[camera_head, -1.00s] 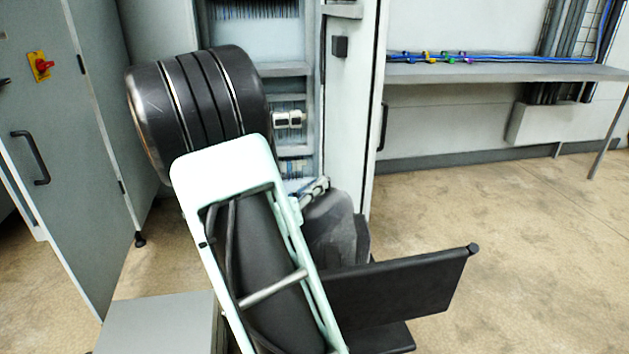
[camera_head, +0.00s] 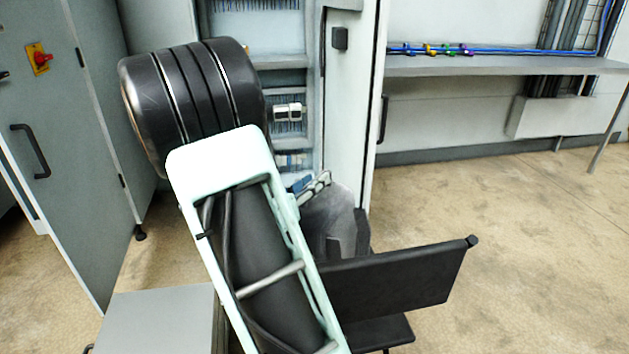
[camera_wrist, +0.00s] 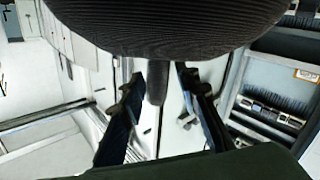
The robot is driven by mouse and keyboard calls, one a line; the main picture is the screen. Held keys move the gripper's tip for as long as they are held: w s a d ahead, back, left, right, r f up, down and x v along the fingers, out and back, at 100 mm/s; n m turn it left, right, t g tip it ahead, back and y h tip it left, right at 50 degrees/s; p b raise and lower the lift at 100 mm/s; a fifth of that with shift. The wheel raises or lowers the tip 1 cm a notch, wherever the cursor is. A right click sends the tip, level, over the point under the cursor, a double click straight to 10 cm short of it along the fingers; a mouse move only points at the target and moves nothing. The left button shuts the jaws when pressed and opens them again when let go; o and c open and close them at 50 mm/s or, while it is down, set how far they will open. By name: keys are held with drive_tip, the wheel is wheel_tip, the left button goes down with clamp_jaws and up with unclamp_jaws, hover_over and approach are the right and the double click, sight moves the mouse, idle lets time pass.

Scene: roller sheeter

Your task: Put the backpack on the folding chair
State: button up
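The grey backpack (camera_head: 335,222) is beyond my arm in the head view, beside the black folding chair (camera_head: 395,287). The chair's back panel and my arm hide its lower part, so I cannot tell what it rests on. My gripper (camera_head: 312,184) is at the backpack's top. In the wrist view the backpack (camera_wrist: 165,18) fills the top as dark ribbed fabric, with a narrow strap-like piece hanging down. The two dark fingers of my gripper (camera_wrist: 157,80) stand on either side of this piece, apart, with visible gaps beside it.
An open grey cabinet (camera_head: 345,110) stands behind the backpack, its door (camera_head: 60,130) on the left. A grey box-like surface (camera_head: 165,322) is at the bottom left. A long bench (camera_head: 500,69) runs along the back right. The floor (camera_head: 540,250) right of the chair is clear.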

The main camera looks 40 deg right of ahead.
drive_tip(key=p+v, duration=0.2)
drive_tip(key=v, duration=0.9)
